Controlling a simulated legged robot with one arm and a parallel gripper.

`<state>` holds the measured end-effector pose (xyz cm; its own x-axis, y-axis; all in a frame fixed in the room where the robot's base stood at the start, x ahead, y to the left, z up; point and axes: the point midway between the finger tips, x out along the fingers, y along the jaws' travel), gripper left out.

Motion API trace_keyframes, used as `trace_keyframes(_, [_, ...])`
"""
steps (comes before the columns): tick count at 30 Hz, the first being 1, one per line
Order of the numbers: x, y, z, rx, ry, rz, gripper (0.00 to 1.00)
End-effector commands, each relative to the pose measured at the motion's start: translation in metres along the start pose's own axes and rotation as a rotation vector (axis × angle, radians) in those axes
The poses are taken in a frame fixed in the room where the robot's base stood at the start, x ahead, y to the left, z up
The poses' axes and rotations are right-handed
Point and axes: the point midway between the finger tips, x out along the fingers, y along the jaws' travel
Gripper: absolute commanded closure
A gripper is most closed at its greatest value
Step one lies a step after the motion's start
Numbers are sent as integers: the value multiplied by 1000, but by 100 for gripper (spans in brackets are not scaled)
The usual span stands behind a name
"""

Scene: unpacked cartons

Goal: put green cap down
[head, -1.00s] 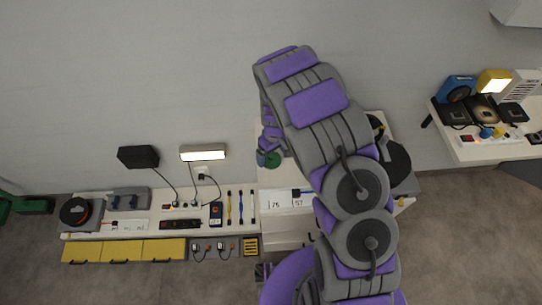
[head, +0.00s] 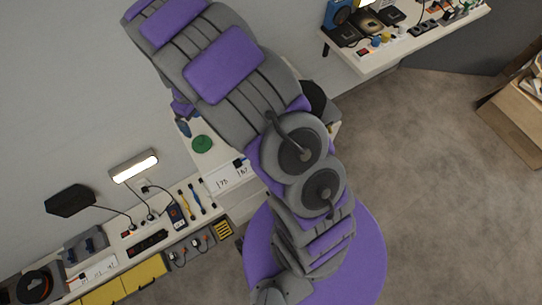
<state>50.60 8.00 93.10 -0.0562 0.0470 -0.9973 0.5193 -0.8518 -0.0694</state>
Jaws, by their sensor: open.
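The green cap (head: 202,144) is a round green disc on the white worktop (head: 228,166), left of my arm's middle links. My gripper (head: 182,108) shows only in part, as small purple pieces below the large forearm links. It is open and apart from the cap, up and to the left of it in the picture. A small blue piece (head: 184,128) shows between the gripper and the cap; I cannot tell what it is. My arm hides much of the worktop behind it.
A lower bench with yellow drawers (head: 138,276), tools and a lit lamp (head: 134,166) runs along the wall at left. A white shelf (head: 385,58) with several devices is at upper right. An open carton (head: 512,125) stands far right. The floor at right is clear.

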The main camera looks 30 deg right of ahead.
Motion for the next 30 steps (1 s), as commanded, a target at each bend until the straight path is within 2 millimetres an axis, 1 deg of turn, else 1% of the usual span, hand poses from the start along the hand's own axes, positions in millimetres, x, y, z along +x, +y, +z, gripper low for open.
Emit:
trace_keyframes(1, [-19, 0, 9, 27, 6, 6, 0])
trace_keyframes(6, [-70, -7, 56, 133, -12, 8, 0])
trace_keyframes(8, [-85, -11, 73, 169, -18, 8, 0])
trace_keyframes(12, [-119, -24, 115, 248, -32, 5, 0])
trace_keyframes(14, [-130, -32, 133, 282, -38, 3, 0])
trace_keyframes(15, [-138, -36, 146, 302, -42, 3, 0])
trace_keyframes(17, [-149, -44, 164, 333, -48, -1, 0])
trace_keyframes(18, [-155, -50, 177, 352, -53, -1, 0])
trace_keyframes(23, [-174, -73, 228, 425, -69, -1, 0])
trace_keyframes(24, [-177, -79, 241, 443, -76, -3, 0])
trace_keyframes(27, [-183, -93, 271, 482, -87, 2, 0])
trace_keyframes(30, [-186, -105, 296, 512, -99, 7, 0])
